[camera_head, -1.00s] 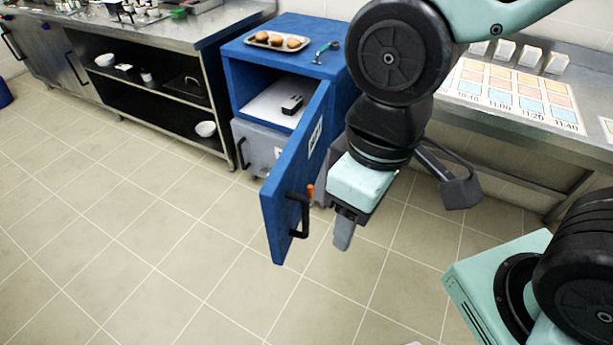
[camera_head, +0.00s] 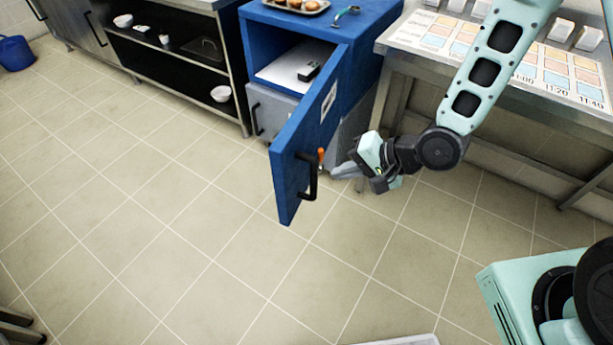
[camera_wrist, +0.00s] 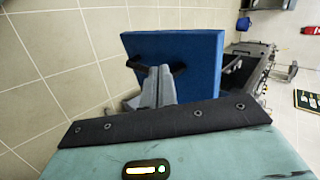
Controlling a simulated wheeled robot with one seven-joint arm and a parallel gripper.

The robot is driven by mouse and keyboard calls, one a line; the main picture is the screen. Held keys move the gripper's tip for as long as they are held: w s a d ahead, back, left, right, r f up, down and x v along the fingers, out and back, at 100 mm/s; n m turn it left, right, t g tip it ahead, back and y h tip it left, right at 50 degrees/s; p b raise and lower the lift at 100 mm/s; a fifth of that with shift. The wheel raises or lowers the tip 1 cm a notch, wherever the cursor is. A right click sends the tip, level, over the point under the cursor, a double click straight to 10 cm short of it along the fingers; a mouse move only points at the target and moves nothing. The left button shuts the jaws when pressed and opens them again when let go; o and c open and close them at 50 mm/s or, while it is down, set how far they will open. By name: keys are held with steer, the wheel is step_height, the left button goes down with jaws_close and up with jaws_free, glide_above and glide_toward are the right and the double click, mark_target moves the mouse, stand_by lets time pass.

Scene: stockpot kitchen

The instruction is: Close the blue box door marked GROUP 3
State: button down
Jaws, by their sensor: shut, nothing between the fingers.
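The blue box (camera_head: 262,22) stands open in the head view. Its blue door (camera_head: 290,190) is swung out toward me, with a white label (camera_head: 328,102) on its outer face; the label's writing is too small to read. A black bar handle (camera_head: 311,178) sits near the door's free edge. My gripper (camera_head: 338,172) is shut and empty on the outer side of the door, pointing left, close to the handle. In the wrist view the fingertips (camera_wrist: 158,72) overlap the handle (camera_wrist: 140,62) in front of the blue door (camera_wrist: 205,50); whether they touch it I cannot tell.
A black device (camera_head: 309,71) lies inside the box. A tray of buns (camera_head: 290,7) is on top. A steel counter with cards (camera_head: 400,45) stands to the right, open shelves (camera_head: 185,60) to the left. The tiled floor before the door is clear.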

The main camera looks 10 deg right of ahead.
mark_target(285, 178)
steer(key=x, duration=0.4)
steer(key=r+x, duration=0.1)
steer(key=x, duration=0.3)
steer(key=a+x, duration=0.1)
steer(key=x, duration=0.3)
steer(key=shift+w+a+r+p, duration=0.15)
steer(key=shift+w+r+p, duration=0.05)
steer(key=shift+w+p, duration=0.25)
steer(key=shift+w+a, duration=0.25)
steer(key=shift+a, duration=0.2)
steer(key=shift+a, duration=0.1)
